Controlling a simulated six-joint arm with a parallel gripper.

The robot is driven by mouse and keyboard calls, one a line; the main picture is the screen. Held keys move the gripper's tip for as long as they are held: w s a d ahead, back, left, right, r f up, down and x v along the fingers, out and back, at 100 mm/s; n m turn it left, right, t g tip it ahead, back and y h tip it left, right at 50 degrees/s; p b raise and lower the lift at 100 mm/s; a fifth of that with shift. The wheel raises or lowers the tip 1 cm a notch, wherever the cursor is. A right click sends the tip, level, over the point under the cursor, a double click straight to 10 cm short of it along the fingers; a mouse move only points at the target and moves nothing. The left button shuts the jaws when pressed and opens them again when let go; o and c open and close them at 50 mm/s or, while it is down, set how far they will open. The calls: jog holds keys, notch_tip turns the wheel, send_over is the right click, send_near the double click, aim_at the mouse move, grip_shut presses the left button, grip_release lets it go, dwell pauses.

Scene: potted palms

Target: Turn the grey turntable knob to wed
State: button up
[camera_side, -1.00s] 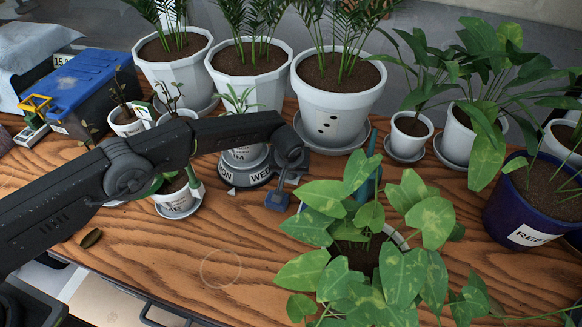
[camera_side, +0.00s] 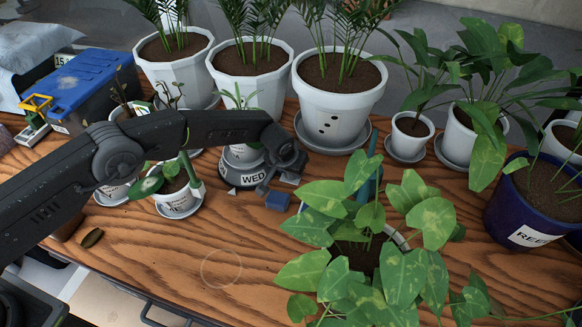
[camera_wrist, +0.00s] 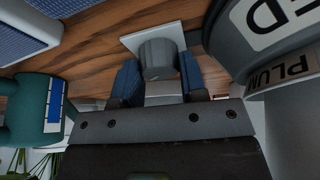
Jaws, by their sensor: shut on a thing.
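The turntable (camera_side: 231,181) is a grey round base with white day labels, carrying a small white pot (camera_side: 240,153). Its WED label (camera_side: 254,178) faces the front right. In the wrist view the turntable (camera_wrist: 222,48) fills the upper right, with part of a label ending in "ED" showing. The grey knob (camera_wrist: 158,57) stands on a white square plate (camera_wrist: 128,41) beside the turntable. My gripper (camera_wrist: 160,72) has its blue fingers shut on the knob from both sides. In the side view my gripper (camera_side: 274,194) is low at the turntable's right, and the knob is hidden.
A leafy plant (camera_side: 365,250) stands close at the front right. A small potted plant (camera_side: 177,196) is left of the turntable. Large white palm pots (camera_side: 338,103) line the back. The front left of the wooden table (camera_side: 180,270) is mostly clear.

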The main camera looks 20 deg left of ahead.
jog(key=o, duration=0.9)
jog(key=shift+n, duration=0.3)
jog(key=n+y, duration=0.2)
jog(key=n, duration=0.3)
jog(key=shift+d, duration=0.1)
jog(key=shift+r+n, duration=0.3)
jog(key=v, duration=1.4)
jog(key=s+a+r+m+h, duration=0.1)
jog(key=s+a+r, duration=0.3)
jog(key=a+r, duration=0.9)
jog(key=shift+s+r+m, duration=0.4)
jog(key=shift+r+m, duration=0.45)
jog(key=shift+m, duration=0.05)
